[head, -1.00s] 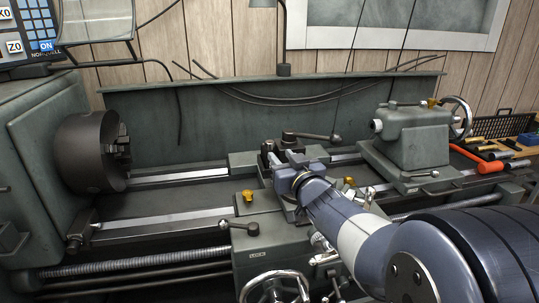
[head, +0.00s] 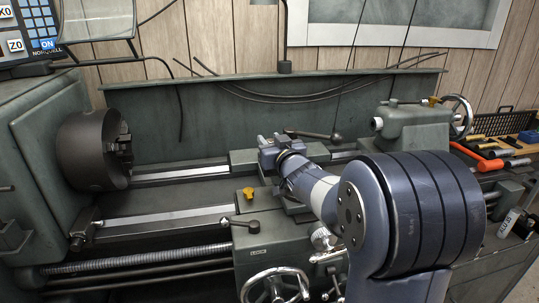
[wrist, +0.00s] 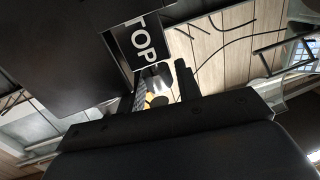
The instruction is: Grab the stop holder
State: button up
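A black block with a white-lettered label reading "TOP" (wrist: 142,42) fills the upper left of the wrist view, very close to the camera. It looks like the stop holder; any earlier letter of the label does not show. My gripper (head: 270,143) is over the tool post on the lathe carriage and hides most of it in the head view. In the wrist view my gripper (wrist: 160,85) has its fingers apart, just below the label. A small dark part shows in the gap. I cannot make out any contact with the block.
The tool post handle (head: 312,135) sticks out just behind my gripper. The chuck (head: 88,150) is at left and the tailstock (head: 415,132) at right. A yellow knob (head: 249,193) and a lever (head: 240,225) stand on the carriage. Tools lie on a board (head: 505,155) at far right.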

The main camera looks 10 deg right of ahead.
jog(key=shift+c, duration=0.5)
grip_shut()
dwell(0.8)
jog(key=shift+r, duration=0.1)
